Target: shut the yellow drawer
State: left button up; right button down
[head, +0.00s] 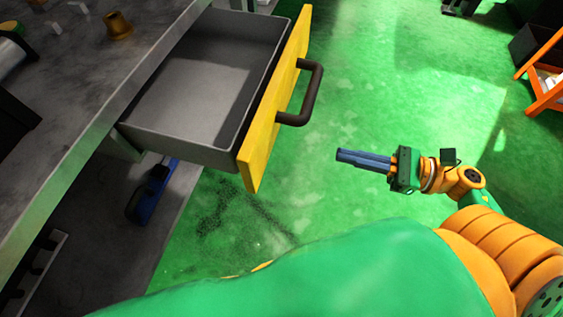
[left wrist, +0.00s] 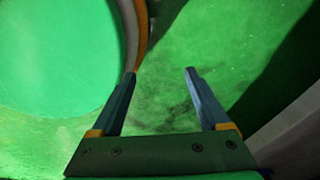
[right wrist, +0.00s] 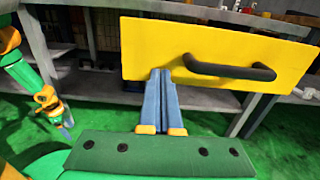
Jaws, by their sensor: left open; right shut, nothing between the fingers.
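The drawer with a yellow front (head: 273,98) stands pulled out from under the grey workbench, and its grey tray (head: 190,145) looks empty. A dark bar handle (head: 308,95) sticks out from the front. My right gripper (head: 340,155) is shut and empty, to the right of the yellow front and apart from it in the head view. In the right wrist view its closed fingers (right wrist: 158,74) point at the yellow front (right wrist: 150,45), just left of the handle (right wrist: 230,70). My left gripper (left wrist: 160,72) is open and empty over the green floor; it is not seen in the head view.
The workbench top (head: 75,100) holds a brass-coloured part (head: 118,25) and small blocks. A blue and black object (head: 150,190) lies on the lower shelf. An orange-framed stand (head: 545,85) is at the far right. The green floor right of the drawer is clear.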

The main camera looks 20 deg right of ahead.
aim_at(268, 132)
jog(key=p+x, duration=0.1)
jog(key=x, duration=0.5)
jog(key=p+x, duration=0.1)
jog(key=x, duration=0.5)
jog(key=shift+w+r, duration=0.25)
jog(key=shift+w, duration=0.3)
jog(key=shift+w+a+f, duration=0.1)
jog(key=shift+w+a, duration=0.1)
jog(key=shift+a, duration=0.25)
pick_arm(q)
jog(key=shift+s+d+r, duration=0.25)
jog(key=shift+d+r, duration=0.9)
jog(key=shift+a, duration=0.1)
